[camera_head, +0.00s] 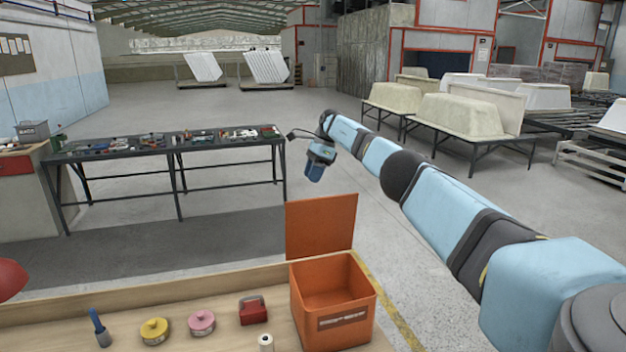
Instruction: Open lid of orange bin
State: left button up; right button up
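The orange bin (333,325) stands on the wooden workbench at the lower middle, with a label on its front. Its lid (321,226) stands raised, nearly upright, at the back edge, and the empty-looking inside shows. My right arm reaches in from the right. My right gripper (317,172) is above and behind the raised lid, apart from it in the picture. Its fingers are too small and dark to tell whether they are open or shut. My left gripper is not in view.
On the workbench (190,288) are a blue-handled tool (99,328), a yellow roll (154,329), a pink roll (201,322), a red object (252,310) and a small white spool (266,342). A dark table (175,150) with tools stands behind. Bathtub shells (465,115) stand at right.

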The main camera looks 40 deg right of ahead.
notch_tip(320, 180, up, 12)
jog(key=p, duration=0.2)
jog(key=shift+f, duration=0.15)
dwell(0.5)
